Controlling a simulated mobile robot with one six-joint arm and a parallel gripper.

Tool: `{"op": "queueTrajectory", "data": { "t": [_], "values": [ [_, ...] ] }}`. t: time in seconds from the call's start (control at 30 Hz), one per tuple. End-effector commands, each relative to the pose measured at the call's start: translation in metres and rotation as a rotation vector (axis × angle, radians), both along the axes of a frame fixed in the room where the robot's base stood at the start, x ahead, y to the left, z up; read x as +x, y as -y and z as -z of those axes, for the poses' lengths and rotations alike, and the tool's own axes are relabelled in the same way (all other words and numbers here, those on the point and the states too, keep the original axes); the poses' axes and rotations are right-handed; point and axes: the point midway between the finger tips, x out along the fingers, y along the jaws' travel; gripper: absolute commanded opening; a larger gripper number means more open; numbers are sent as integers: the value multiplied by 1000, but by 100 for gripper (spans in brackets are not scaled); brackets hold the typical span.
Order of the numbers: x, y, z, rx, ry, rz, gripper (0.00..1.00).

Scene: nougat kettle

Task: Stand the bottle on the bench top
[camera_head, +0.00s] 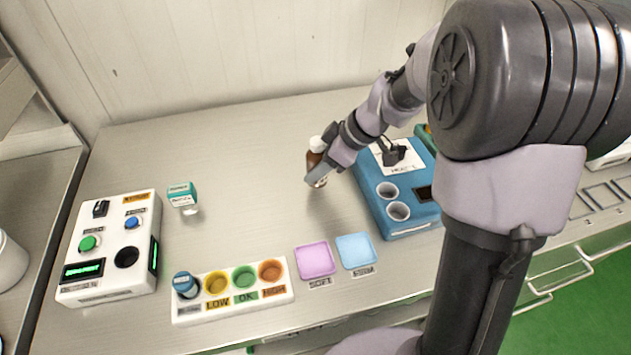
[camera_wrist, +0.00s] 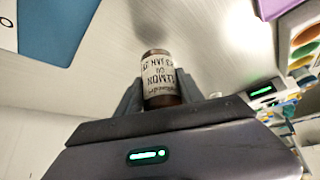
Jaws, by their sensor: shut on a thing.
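The bottle (camera_head: 316,160) is small and brown with a white cap and a pale label. In the head view it is upright or nearly so, at the middle of the bench top (camera_head: 245,140). My gripper (camera_head: 318,174) is shut on it, with a finger covering part of its body. In the wrist view the bottle (camera_wrist: 160,80) sits between both fingers, and its label reads upside down, with "LEMON OIL" legible. I cannot tell whether its base touches the bench.
A blue device (camera_head: 405,190) with two cups stands right of the bottle. A white control box (camera_head: 110,245) stands at left, a small green-and-white item (camera_head: 183,196) near it. A tray of coloured wells (camera_head: 232,290) and pink (camera_head: 315,260) and blue (camera_head: 355,250) pads lie in front.

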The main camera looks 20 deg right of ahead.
Motion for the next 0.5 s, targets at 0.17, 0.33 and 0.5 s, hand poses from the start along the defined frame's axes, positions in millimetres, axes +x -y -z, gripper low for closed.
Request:
{"op": "queueTrajectory", "data": {
  "t": [0.17, 0.33, 0.5],
  "values": [
    [0, 0, 27, 0, 0, 1, 0],
    [0, 0, 25, 0, 0, 1, 0],
    [0, 0, 29, 0, 0, 1, 46]
  ]
}}
